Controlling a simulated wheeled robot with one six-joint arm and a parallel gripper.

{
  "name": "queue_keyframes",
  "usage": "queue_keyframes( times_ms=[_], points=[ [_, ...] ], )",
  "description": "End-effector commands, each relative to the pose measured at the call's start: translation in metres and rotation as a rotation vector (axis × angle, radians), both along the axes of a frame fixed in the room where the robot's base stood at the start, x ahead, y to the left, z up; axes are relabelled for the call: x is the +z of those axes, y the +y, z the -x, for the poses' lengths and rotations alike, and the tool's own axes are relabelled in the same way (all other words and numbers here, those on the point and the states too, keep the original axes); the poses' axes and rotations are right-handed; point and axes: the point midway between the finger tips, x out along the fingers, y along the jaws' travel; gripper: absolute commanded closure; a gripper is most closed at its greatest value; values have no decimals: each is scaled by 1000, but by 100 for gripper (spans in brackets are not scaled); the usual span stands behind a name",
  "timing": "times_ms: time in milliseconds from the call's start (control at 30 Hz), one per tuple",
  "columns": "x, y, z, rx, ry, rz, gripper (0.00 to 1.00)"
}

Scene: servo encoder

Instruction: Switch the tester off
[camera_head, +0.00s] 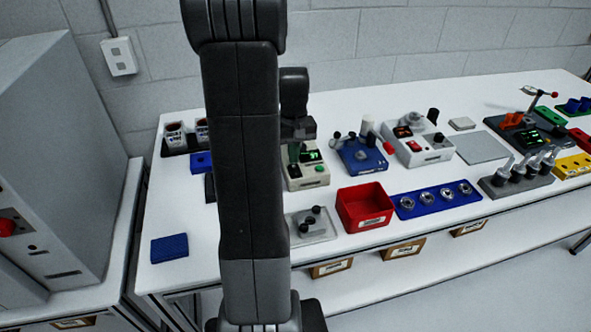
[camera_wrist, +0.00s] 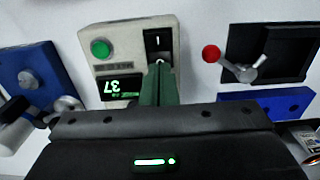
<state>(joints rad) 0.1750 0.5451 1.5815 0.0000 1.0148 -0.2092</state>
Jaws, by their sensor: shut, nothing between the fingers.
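A beige box (camera_wrist: 112,58), which looks like the tester, lies under my gripper in the wrist view. It has a round green button (camera_wrist: 101,48), a lit green display (camera_wrist: 119,88) and a black rocker switch (camera_wrist: 158,42) with a white mark. My gripper (camera_wrist: 160,70) is shut and empty, its green fingertips at the near edge of the rocker switch. Whether they touch it I cannot tell. In the head view the tester (camera_head: 304,182) stands just right of my arm, which hides part of it. My fingertips (camera_head: 294,156) are over its left part.
A blue device (camera_head: 362,156) stands right of the tester, and a white box (camera_head: 418,148) with a red display beyond it. A clear tray (camera_head: 311,228) and a red bin (camera_head: 365,207) lie in front. A red-knobbed lever (camera_wrist: 237,66) is close beside the tester in the wrist view.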

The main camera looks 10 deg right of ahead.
Motion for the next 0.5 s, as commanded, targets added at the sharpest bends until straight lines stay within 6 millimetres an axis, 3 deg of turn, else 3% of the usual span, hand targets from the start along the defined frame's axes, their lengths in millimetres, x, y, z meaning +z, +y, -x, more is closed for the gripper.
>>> queue_keyframes(
  times_ms=[500],
  points=[
    [-9,0,0,0,0,0,100]
  ],
)
